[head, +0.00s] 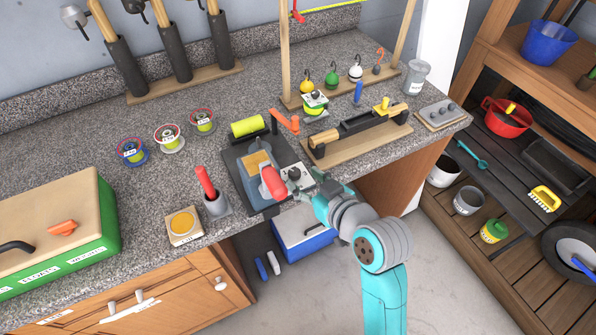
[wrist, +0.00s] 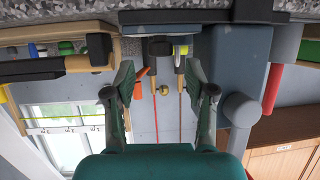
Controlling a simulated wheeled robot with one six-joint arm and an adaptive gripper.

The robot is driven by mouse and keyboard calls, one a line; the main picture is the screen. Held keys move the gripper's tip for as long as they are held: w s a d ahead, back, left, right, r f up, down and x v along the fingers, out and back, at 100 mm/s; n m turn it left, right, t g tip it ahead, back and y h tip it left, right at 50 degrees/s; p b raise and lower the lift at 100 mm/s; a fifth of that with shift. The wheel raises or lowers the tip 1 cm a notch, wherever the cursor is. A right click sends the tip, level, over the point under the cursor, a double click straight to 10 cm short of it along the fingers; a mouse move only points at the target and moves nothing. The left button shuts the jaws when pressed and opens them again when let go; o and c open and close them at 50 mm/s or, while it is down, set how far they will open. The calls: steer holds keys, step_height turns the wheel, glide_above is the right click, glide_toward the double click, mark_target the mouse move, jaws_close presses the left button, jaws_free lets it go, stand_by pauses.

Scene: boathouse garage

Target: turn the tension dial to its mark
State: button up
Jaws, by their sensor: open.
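A grey-blue winder-like machine (head: 238,160) stands on a dark base at the counter's front edge, with a tan block on top and a red handle (head: 272,182). A small pale plate with dark round marks (head: 294,174) shows beside it; I cannot tell whether this is the tension dial, and its mark cannot be made out. My gripper (head: 312,190) is close to this plate, at the machine's right. In the wrist view my gripper (wrist: 160,92) is open and empty.
A wooden base with a black trough (head: 365,128) is to the right. A blue cooler (head: 300,238) is below.

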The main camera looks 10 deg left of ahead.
mark_target(296, 173)
steer(key=shift+x, duration=2.1)
jaws_close()
